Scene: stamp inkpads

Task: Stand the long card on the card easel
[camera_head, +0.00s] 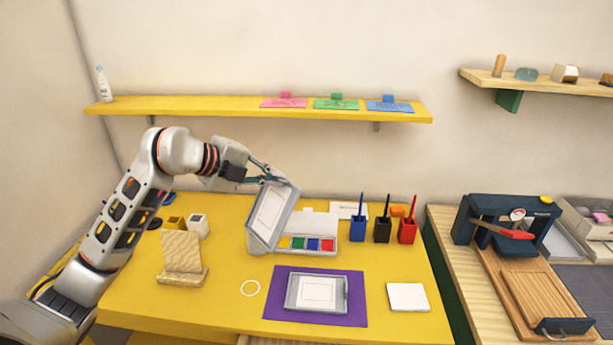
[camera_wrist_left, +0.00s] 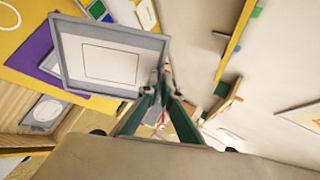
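The wooden card easel (camera_head: 183,277) stands at the left of the yellow table with nothing on its ledge. A squarer white card (camera_head: 407,297) lies at the front right. My left gripper (camera_head: 266,179) is shut on the top edge of a grey-framed panel with a white face. The panel (camera_head: 270,215) is tilted, right of the easel; it also shows in the left wrist view (camera_wrist_left: 108,60). My right gripper is out of view.
An open ink box (camera_head: 311,224) with several colours sits right of the panel. A grey-framed tray (camera_head: 317,293) lies on a purple mat (camera_head: 275,308). Blue, black and red pots (camera_head: 382,230) stand at the back right.

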